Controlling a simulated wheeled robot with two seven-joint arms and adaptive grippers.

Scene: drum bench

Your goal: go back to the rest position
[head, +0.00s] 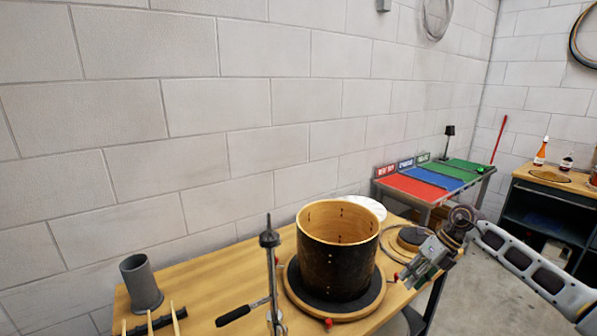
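My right gripper (420,277) hangs at the right edge of the wooden bench (205,275), just right of the drum, with its arm coming in from the right. Its fingers point down and left. They are small and partly overlapped in this view, so I cannot tell if they are open or shut. A black drum shell (335,262) with a bare wood inside stands upright and open-topped on a round dark-topped turntable (372,301). The gripper looks apart from the shell. My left gripper is not in view.
A metal upright with a black top (269,240) stands before the drum, beside a black-handled tool (234,315). A grey cylinder (141,283) stands at the bench's left. Behind are a round wooden disc (412,238) and a table with red, blue and green areas (412,187). Floor shows at right.

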